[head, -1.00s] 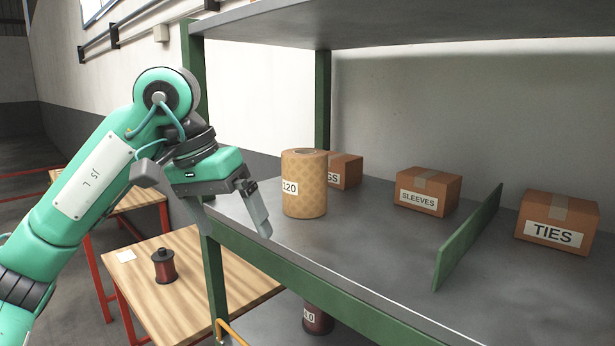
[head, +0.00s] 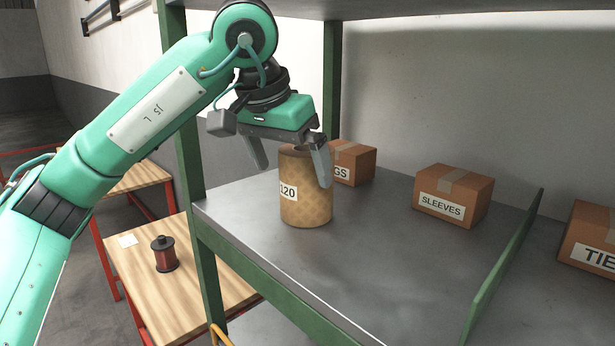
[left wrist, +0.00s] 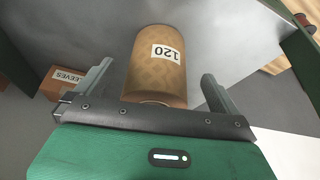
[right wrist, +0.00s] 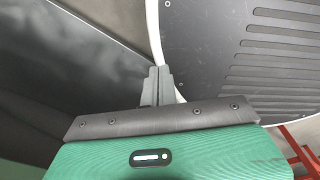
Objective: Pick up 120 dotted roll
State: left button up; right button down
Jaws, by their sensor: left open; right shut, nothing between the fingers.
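The 120 dotted roll (head: 306,205) is a tan patterned cylinder with a white "120" label. It stands upright on the grey shelf (head: 370,260) near the front left edge. My left gripper (head: 293,177) is open at the roll's top, one finger on each side in the head view. In the left wrist view the roll (left wrist: 157,75) lies between the two spread fingers (left wrist: 160,80), with gaps on both sides. My right gripper (right wrist: 158,70) is shut and empty, seen only in the right wrist view.
Boxes stand behind and right of the roll: one partly hidden (head: 355,165), SLEEVES (head: 453,200) and TIES (head: 590,240). A green divider (head: 505,265) separates the last two. A green post (head: 188,160) rises at left. A dark red spool (head: 163,256) stands on a lower wooden table (head: 200,290).

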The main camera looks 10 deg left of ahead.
aim_at(302, 150)
pick_arm(q)
jog(key=w, duration=0.1)
jog(key=w+d+p, duration=0.1)
jog(key=w, duration=0.1)
jog(key=shift+d+r+p, duration=0.2)
jog(key=shift+r+p, duration=0.1)
jog(key=shift+w+d+f, duration=0.2)
jog(key=shift+w+f, duration=0.25)
jog(key=shift+f, duration=0.15)
jog(key=shift+w+d+f, duration=0.15)
jog(key=shift+w+f, duration=0.25)
jog(key=shift+f, duration=0.2)
jog(key=shift+w+f, duration=0.15)
jog(key=shift+f, duration=0.2)
jog(key=shift+a+f, duration=0.1)
jog(key=c, duration=1.3)
pick_arm(e)
jog(key=shift+w+r, duration=0.8)
jog(key=shift+r, duration=0.3)
